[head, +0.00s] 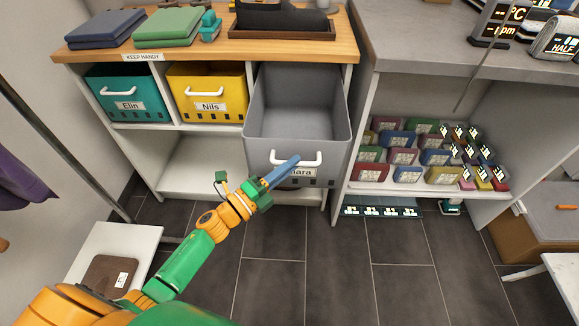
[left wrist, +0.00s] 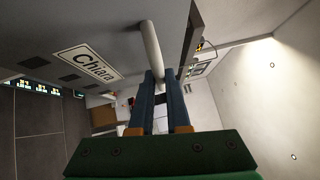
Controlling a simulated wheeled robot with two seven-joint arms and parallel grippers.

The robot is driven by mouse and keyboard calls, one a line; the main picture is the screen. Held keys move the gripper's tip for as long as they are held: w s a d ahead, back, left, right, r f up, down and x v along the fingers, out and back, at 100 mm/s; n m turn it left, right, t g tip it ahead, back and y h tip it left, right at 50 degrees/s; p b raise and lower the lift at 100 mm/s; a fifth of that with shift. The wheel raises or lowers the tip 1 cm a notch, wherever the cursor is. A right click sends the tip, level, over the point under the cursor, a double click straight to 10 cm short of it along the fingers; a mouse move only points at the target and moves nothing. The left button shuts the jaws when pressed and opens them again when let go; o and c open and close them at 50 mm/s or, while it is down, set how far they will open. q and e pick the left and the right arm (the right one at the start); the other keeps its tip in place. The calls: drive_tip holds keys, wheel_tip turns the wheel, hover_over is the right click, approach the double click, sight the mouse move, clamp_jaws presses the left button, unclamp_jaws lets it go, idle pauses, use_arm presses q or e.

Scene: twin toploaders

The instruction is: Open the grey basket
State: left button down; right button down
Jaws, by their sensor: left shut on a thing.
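The grey basket (head: 305,140) is pulled forward out of its cubby and its empty inside shows from above. Its front has a white handle (head: 312,158) and a name label partly covered by my gripper; in the left wrist view the label (left wrist: 88,64) reads "Chiara". My left gripper (head: 288,166) is at the basket's front, shut on the handle. In the left wrist view the two blue fingers (left wrist: 160,82) are on either side of the white handle bar (left wrist: 151,48). My right gripper is not in view.
A teal basket "Elin" (head: 125,92) and a yellow basket "Nils" (head: 208,92) sit in cubbies to the left. Folded cloths and a tray (head: 283,33) lie on the wooden top. A shelf of small boxes (head: 430,155) stands right. The tiled floor (head: 310,240) in front is clear.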

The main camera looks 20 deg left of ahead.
use_arm(q)
drive_tip(key=shift+w, duration=0.1)
drive_tip(key=c, duration=0.9)
unclamp_jaws()
drive_tip(key=r+v, duration=0.1)
drive_tip(key=v, duration=0.6)
drive_tip(key=shift+f, duration=0.5)
